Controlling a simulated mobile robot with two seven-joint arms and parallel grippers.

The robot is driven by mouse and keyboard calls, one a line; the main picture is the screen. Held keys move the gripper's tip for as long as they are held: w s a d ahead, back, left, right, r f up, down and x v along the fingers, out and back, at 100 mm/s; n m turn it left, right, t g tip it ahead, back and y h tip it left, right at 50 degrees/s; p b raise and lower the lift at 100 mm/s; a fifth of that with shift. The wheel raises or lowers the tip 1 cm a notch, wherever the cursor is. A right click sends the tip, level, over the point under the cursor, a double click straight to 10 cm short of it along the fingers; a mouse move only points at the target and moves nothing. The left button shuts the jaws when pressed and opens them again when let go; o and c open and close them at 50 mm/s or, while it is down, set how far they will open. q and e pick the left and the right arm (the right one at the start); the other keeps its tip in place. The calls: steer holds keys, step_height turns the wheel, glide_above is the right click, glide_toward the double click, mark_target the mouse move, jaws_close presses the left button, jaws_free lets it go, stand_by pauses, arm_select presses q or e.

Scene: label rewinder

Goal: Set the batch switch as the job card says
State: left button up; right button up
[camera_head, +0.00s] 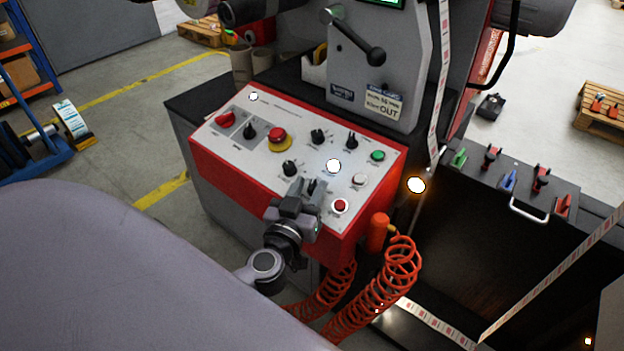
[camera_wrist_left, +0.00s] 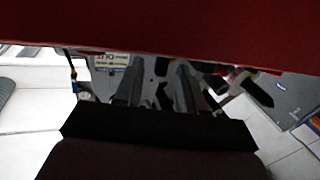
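The control panel (camera_head: 265,150) is a red box with a pale sloping face. It carries several black rotary switches, one of them (camera_head: 290,168) left of my gripper; their labels are too small to read. My left gripper (camera_head: 310,192) is at the panel's front edge, beside or around another black switch (camera_head: 312,185) that it partly hides. My right gripper is out of view.
A red push button (camera_head: 340,206) sits just right of my left gripper, and a red mushroom button (camera_head: 277,137) further left. A coiled orange hose (camera_head: 390,275) hangs at the panel's lower right. A black lever (camera_head: 355,40) stands above the panel.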

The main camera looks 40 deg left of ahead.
arm_select(q)
steer(key=shift+x, duration=0.85)
jaws_close()
